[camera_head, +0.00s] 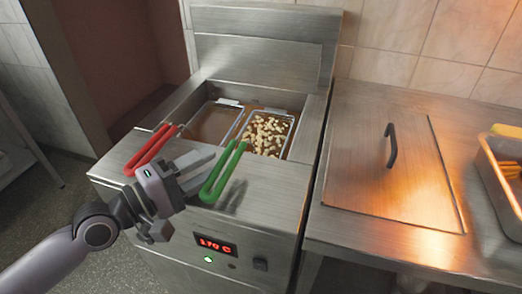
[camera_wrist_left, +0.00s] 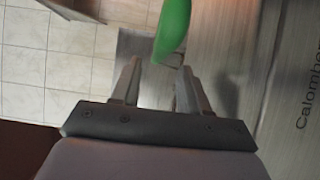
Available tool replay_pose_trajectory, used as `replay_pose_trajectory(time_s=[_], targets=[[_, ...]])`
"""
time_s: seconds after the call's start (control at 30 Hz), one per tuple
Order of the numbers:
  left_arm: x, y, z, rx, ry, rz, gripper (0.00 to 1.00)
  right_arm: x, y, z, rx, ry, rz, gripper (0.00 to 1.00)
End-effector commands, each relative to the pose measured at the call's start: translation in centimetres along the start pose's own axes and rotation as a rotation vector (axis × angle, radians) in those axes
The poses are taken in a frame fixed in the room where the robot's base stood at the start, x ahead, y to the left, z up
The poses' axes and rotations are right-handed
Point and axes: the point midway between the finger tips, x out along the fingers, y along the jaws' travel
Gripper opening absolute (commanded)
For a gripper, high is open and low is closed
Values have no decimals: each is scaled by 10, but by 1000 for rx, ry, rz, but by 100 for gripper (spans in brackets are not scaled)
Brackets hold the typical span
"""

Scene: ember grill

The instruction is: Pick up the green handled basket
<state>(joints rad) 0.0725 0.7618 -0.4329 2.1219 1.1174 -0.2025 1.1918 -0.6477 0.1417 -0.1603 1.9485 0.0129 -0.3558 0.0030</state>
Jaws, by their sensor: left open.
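The green handle (camera_head: 223,172) sticks out over the front of the fryer, and its basket (camera_head: 267,133) sits in the right bay with pale chunks of food in it. My left gripper (camera_head: 207,165) is open and empty, just left of the green handle, with its fingers pointing toward it. In the left wrist view the rounded end of the green handle (camera_wrist_left: 173,30) lies just beyond the fingertips (camera_wrist_left: 160,68), roughly in line with the gap. Whether they touch cannot be told. My right gripper is in neither view.
A red handle (camera_head: 150,150) lies close on the left, belonging to the left bay (camera_head: 213,124) with brown oil. The steel fryer front (camera_head: 165,222) has a lit red display (camera_head: 215,245). A lidded counter (camera_head: 385,180) and a metal tray (camera_head: 496,186) stand at the right.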

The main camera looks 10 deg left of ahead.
Motion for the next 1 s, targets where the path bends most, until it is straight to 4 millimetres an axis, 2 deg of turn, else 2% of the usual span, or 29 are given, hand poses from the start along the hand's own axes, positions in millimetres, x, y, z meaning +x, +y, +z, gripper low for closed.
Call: replay_pose_trajectory(time_s=[0.2,0.4,0.7,0.83,1.0], targets=[[26,8,-1,-1,0,4,45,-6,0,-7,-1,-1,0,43],[47,6,-2,1,1,1,45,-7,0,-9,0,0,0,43],[50,4,-1,1,0,-2,45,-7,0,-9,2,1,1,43],[50,4,-1,1,0,-2,2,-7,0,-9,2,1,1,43],[50,7,-2,5,2,6,0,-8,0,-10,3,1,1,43]])
